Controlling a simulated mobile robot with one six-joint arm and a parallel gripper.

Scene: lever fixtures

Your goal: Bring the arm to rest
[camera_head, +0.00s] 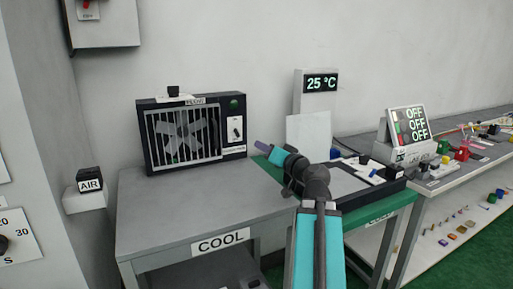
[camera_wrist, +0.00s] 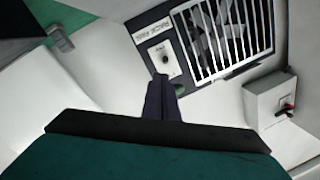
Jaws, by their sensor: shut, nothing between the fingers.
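My gripper (camera_head: 262,146) is held out over the grey table marked COOL (camera_head: 222,240), just right of the fan box. It is shut and empty. In the wrist view its dark fingers (camera_wrist: 163,92) are together and point toward the fan box. The fan box (camera_head: 193,131) has a white grille, a green light and a small switch panel (camera_head: 235,130). The switch panel also shows in the wrist view (camera_wrist: 164,60), beyond the fingertips. I cannot tell from the wrist view whether the fingers touch the box; they look apart from it in the head view.
A display reading 25 °C (camera_head: 321,83) stands behind the arm. A sign reading OFF (camera_head: 413,124) and several small parts are on the right bench. A box marked AIR (camera_head: 90,180) is on the left. The table's front left is clear.

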